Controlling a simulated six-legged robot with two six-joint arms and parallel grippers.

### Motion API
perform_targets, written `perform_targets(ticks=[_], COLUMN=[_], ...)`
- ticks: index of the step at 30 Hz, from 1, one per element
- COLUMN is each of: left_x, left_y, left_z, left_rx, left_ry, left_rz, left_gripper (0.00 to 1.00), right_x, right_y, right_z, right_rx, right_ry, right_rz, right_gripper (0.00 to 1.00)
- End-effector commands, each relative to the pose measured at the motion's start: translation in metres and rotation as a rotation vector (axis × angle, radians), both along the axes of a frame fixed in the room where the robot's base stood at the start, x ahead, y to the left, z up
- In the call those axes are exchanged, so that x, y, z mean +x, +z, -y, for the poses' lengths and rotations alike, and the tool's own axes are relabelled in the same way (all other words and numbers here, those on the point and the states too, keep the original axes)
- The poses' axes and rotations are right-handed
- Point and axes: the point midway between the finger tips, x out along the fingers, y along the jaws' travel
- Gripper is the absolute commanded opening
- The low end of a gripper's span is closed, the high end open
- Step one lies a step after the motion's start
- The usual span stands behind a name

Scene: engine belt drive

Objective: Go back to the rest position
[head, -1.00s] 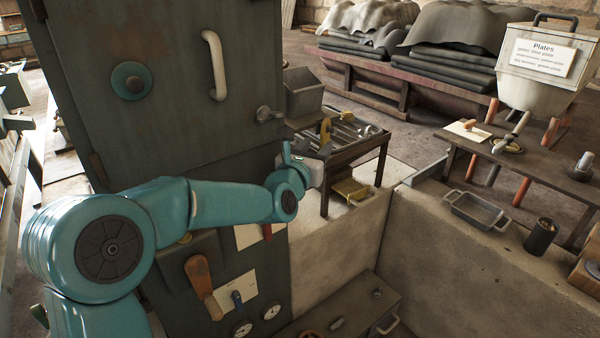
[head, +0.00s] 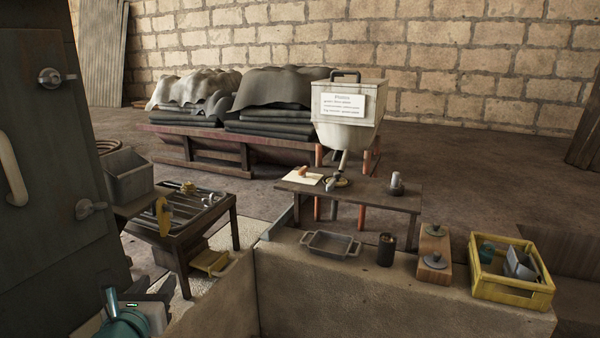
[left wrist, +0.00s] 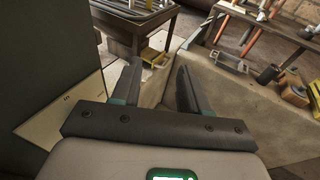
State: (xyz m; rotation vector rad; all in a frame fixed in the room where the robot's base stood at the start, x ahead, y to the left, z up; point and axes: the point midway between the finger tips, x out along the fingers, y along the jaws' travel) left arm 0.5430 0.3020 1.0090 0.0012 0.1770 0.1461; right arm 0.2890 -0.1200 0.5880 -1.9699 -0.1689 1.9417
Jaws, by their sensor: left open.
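My left gripper (head: 150,292) shows at the lower left of the head view, beside the dark cabinet (head: 50,150) and short of the low concrete wall (head: 385,292). In the left wrist view the two fingers of the left gripper (left wrist: 158,85) stand apart with nothing between them. A pale sheet on the cabinet shows to the left of the fingers in that view. My right gripper is in neither view.
A slatted metal table (head: 183,237) stands behind the gripper. A metal tray (head: 330,244), a dark can (head: 386,250), a wooden block (head: 434,262) and a yellow crate (head: 512,296) stand along the wall top. A bench (head: 350,196) and a labelled hopper (head: 345,128) stand behind.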

Motion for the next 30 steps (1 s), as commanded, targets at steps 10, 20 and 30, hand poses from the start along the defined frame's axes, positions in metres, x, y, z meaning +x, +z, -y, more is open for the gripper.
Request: perform_targets(ticks=[10, 20, 30], left_x=[-0.071, -0.224, -0.255], left_y=[-0.255, -0.354, -0.355], left_z=[0.104, 0.174, 0.182], left_rx=[0.389, 1.154, 1.770], left_ry=[-0.541, -1.632, -2.171], left_rz=[-0.701, -0.658, -0.026], left_gripper=[0.44, 0.44, 0.44], right_x=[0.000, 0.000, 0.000], right_y=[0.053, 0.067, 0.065], right_z=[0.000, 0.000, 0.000], right_rx=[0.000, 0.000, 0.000], right_ry=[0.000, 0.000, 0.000], right_rz=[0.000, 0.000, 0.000], right_gripper=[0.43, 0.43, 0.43])
